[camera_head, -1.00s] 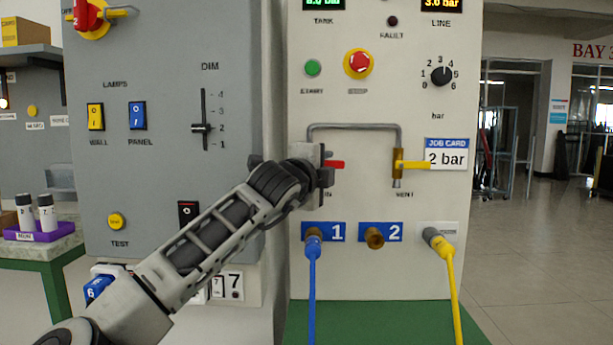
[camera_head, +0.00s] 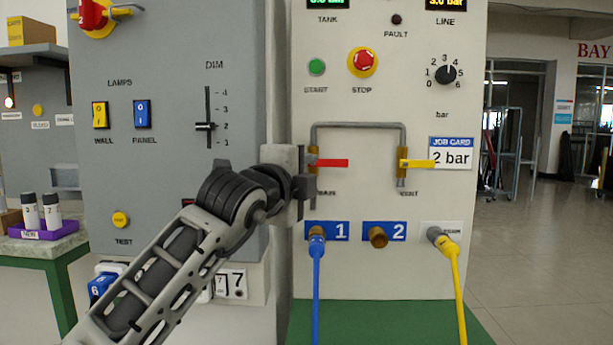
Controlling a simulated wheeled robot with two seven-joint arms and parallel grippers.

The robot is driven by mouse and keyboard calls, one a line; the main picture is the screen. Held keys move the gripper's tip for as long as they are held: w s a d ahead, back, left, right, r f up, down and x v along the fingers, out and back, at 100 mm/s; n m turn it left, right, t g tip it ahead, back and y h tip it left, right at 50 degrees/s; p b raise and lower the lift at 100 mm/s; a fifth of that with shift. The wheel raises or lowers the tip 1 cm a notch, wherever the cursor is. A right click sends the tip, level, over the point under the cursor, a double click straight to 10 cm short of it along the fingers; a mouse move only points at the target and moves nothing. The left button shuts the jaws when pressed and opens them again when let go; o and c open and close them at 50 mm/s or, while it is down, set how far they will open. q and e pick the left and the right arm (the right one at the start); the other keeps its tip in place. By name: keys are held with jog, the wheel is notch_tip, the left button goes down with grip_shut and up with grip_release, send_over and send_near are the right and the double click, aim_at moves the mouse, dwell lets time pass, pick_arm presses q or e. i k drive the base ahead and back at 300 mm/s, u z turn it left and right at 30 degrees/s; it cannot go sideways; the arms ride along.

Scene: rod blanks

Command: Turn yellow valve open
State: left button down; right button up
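The yellow valve (camera_head: 417,163) is on the right leg of a grey pipe on the pale panel, above a partly readable "VENT" label. Its yellow handle points right, level and across the upright pipe. A valve with a red handle (camera_head: 333,163) is on the left leg, its handle also level and pointing right.
A job card (camera_head: 451,153) reading "2 bar" is right beside the yellow handle. A red stop button (camera_head: 363,62) and black dial (camera_head: 446,74) are above. Blue (camera_head: 318,285) and yellow (camera_head: 454,285) hoses hang below. Space before the panel's right half is clear.

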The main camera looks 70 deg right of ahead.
aim_at(404, 163)
jog(key=k, duration=1)
